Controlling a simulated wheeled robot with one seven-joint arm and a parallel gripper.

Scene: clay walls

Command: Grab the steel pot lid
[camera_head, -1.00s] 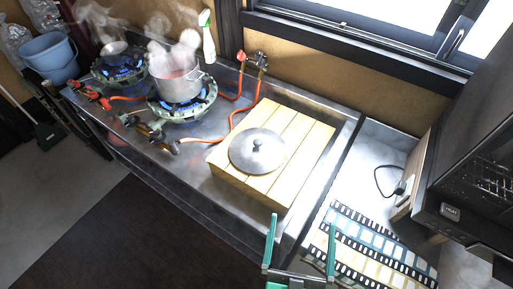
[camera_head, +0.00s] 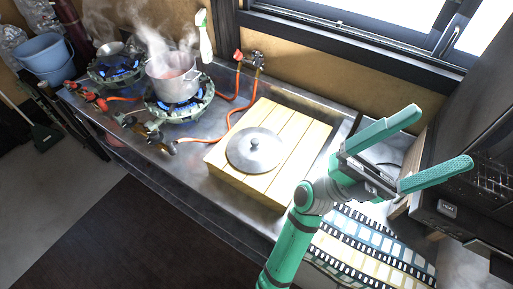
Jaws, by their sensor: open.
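The lid is in full view.
A steaming pot (camera_head: 173,82) stands on a lit gas burner (camera_head: 181,107), with another lit burner behind left. Orange hoses (camera_head: 229,122) run across the counter. A spray bottle (camera_head: 205,36) stands at the wall. A black appliance (camera_head: 478,165) is at the right.

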